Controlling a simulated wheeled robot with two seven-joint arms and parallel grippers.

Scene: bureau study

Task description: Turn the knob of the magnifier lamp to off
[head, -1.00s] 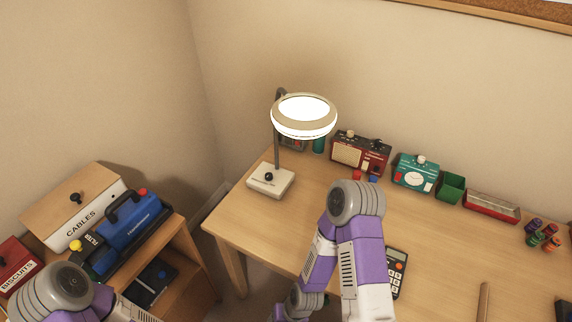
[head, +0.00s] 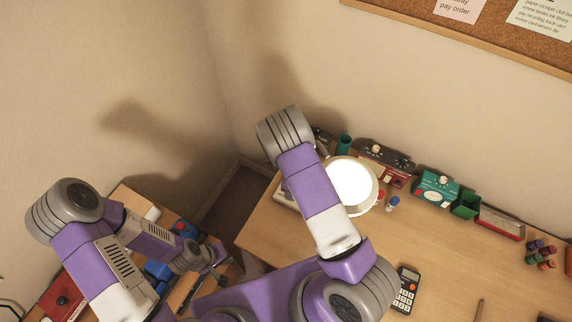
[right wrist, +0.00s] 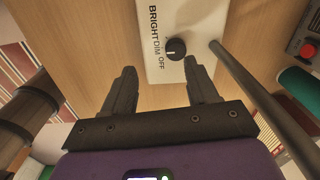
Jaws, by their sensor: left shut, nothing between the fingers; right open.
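The magnifier lamp's round head (head: 352,186) glows white at the desk's left corner, partly behind my right arm in the head view. In the right wrist view its pale base (right wrist: 200,20) carries a black knob (right wrist: 176,49) with a light pointer mark, beside the printed words BRIGHT, DIM and OFF. The pointer appears to face the label side; its exact setting is hard to tell. My right gripper (right wrist: 160,70) is open, with the knob just beyond its fingertips, nearer the right-hand finger. My left gripper (head: 216,272) is shut and empty near the side shelf, far from the lamp.
The grey lamp post (right wrist: 262,88) stands close to the right of my right gripper. A red radio (head: 385,165), teal device (head: 436,188), green box (head: 467,204) and red tray (head: 501,223) line the wall. A calculator (head: 406,290) lies in front; the desk's middle is clear.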

